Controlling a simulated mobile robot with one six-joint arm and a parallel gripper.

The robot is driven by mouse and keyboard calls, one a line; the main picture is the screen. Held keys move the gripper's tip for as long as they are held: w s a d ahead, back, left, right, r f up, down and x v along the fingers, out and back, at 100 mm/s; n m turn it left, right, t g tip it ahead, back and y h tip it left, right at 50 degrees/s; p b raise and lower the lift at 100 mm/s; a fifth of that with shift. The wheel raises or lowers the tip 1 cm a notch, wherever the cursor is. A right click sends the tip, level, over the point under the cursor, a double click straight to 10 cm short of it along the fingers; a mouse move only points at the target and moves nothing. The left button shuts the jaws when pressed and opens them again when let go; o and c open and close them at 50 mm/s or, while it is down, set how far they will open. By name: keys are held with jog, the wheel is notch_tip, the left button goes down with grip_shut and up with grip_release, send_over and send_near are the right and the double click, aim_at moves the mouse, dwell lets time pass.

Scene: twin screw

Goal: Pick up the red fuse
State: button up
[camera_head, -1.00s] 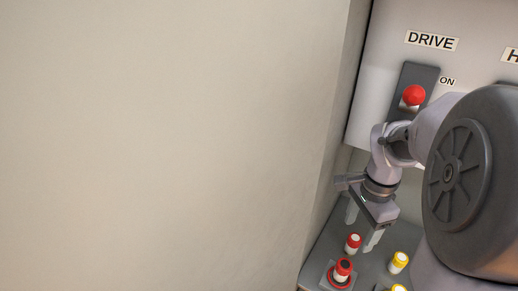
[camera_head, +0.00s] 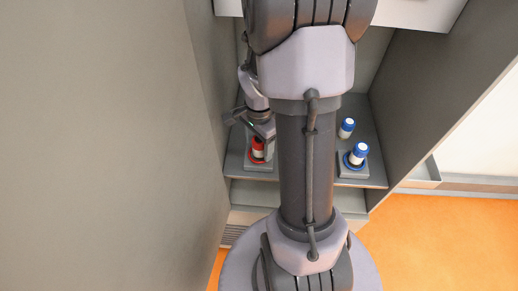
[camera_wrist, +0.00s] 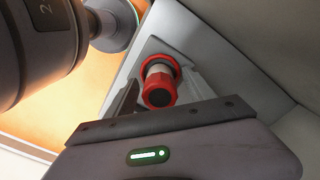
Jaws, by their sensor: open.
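A red fuse (camera_head: 257,147) with a white body stands in a holder at the left of the shelf in the head view. In the wrist view, the red fuse (camera_wrist: 159,91) shows its red end toward the camera, with a red ring around its far end. My gripper (camera_head: 261,140) is over this fuse in the head view. In the wrist view, the fingers of my gripper (camera_wrist: 162,84) are apart, one on each side of the fuse. I cannot tell whether either finger touches it. My arm's column hides the middle of the shelf.
Two blue fuses are on the right of the shelf: one at the back (camera_head: 346,128) and one in a holder in front (camera_head: 357,153). A grey wall (camera_head: 207,100) stands close at the left, and a slanted panel (camera_head: 425,110) at the right. Orange floor (camera_head: 440,235) is open at lower right.

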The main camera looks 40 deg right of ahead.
jog(key=shift+f, duration=0.15)
jog(key=shift+c, duration=0.4)
grip_shut()
